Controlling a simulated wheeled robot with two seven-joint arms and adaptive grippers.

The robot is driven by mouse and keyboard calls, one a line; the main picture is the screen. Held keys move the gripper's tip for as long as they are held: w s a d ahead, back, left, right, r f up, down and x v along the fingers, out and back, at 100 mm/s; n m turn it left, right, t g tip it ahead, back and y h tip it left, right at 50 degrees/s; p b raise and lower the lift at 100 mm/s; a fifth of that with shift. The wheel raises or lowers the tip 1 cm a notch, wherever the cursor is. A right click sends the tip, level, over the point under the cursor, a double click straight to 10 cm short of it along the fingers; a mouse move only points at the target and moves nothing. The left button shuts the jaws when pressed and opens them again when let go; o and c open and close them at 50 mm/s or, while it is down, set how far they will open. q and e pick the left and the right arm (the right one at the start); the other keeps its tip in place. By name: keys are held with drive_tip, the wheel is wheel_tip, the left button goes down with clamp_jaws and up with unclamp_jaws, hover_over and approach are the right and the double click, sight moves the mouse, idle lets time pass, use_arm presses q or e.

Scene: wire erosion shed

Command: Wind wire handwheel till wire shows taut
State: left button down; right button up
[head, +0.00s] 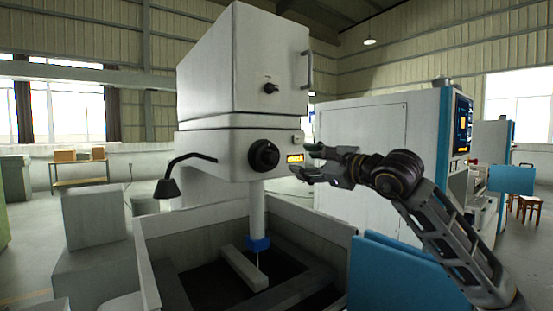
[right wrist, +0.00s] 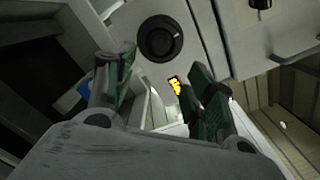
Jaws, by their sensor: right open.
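The black round handwheel (head: 264,156) sits on the front face of the white machine head (head: 225,150). It also shows in the right wrist view (right wrist: 159,39), ahead of the fingers. A small lit amber display (head: 295,158) is right of the handwheel, and it appears between my fingers in the right wrist view (right wrist: 175,85); its text is too small to read. My right gripper (head: 307,162) is open and empty, just right of the display and apart from the handwheel. The thin wire (head: 258,262) hangs below the blue nozzle (head: 258,243). My left gripper is not in view.
A small black knob (head: 271,88) is higher on the machine head. A black lamp on a bent arm (head: 168,187) sticks out left. The open tank (head: 190,225) surrounds the nozzle below, with a light bar (head: 243,268) inside. A blue panel (head: 395,275) stands under my right arm.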

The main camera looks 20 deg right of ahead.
drive_tip(key=w, duration=0.1)
drive_tip(key=p, duration=0.2)
approach(274, 157)
drive_tip(key=x, duration=0.3)
drive_tip(key=p+x, duration=0.1)
drive_tip(key=x, duration=0.3)
drive_tip(key=shift+w+a+p, duration=0.2)
drive_tip(key=shift+w+p, duration=0.25)
drive_tip(key=shift+w, duration=0.15)
drive_tip(key=shift+w+a, duration=0.1)
drive_tip(key=shift+w, duration=0.2)
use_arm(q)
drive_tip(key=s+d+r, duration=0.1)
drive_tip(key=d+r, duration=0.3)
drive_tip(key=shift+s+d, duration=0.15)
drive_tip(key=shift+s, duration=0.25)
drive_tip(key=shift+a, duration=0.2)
use_arm(e)
drive_tip(key=shift+c, duration=0.4)
